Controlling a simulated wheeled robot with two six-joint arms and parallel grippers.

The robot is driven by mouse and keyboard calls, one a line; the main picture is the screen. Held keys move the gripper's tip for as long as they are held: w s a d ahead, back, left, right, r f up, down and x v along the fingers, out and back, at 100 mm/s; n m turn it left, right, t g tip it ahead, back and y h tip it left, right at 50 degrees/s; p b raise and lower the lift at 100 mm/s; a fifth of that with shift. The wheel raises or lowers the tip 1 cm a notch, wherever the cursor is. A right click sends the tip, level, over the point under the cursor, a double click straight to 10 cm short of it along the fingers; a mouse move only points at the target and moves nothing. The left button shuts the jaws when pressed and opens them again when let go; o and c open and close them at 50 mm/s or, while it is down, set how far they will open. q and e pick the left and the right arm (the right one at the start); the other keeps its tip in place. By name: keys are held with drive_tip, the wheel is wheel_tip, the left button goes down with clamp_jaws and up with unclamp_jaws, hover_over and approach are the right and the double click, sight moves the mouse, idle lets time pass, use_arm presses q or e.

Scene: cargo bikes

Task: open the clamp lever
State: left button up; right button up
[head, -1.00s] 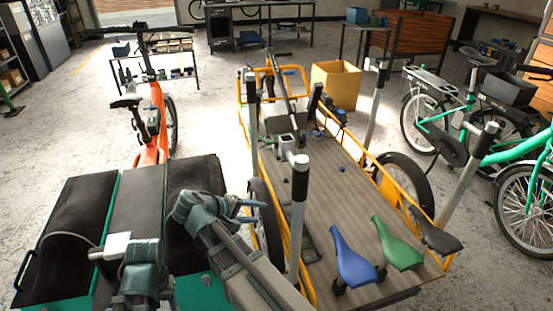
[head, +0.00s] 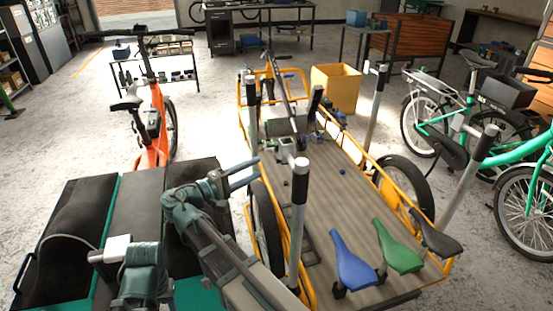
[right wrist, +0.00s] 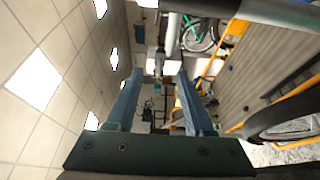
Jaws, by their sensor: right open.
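A small grey clamp-like fitting (head: 287,149) sits beside a silver post with a black top (head: 299,190) at the left side of the yellow cargo bike (head: 330,190). I cannot clearly make out its lever. My right gripper (head: 259,168) is open and empty, a little left of the fitting in the head view, its two blue-grey fingers pointing toward it. In the right wrist view, the spread fingers (right wrist: 164,100) stand apart with nothing between them, and a silver post (right wrist: 172,35) shows beyond their tips. My left gripper is not visible.
A blue saddle (head: 352,262) and a green saddle (head: 396,246) are at the deck's near end. More silver posts (head: 468,175) rise along the deck's right side. A yellow box (head: 336,88) stands behind the bike. An orange bike (head: 152,125) stands left.

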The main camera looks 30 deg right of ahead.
sight(276, 156)
drive_tip(key=d, duration=0.3)
drive_tip(key=w+d, duration=0.1)
drive_tip(key=d, duration=0.5)
drive_tip(key=shift+w, duration=0.25)
clamp_jaws()
idle(1.0)
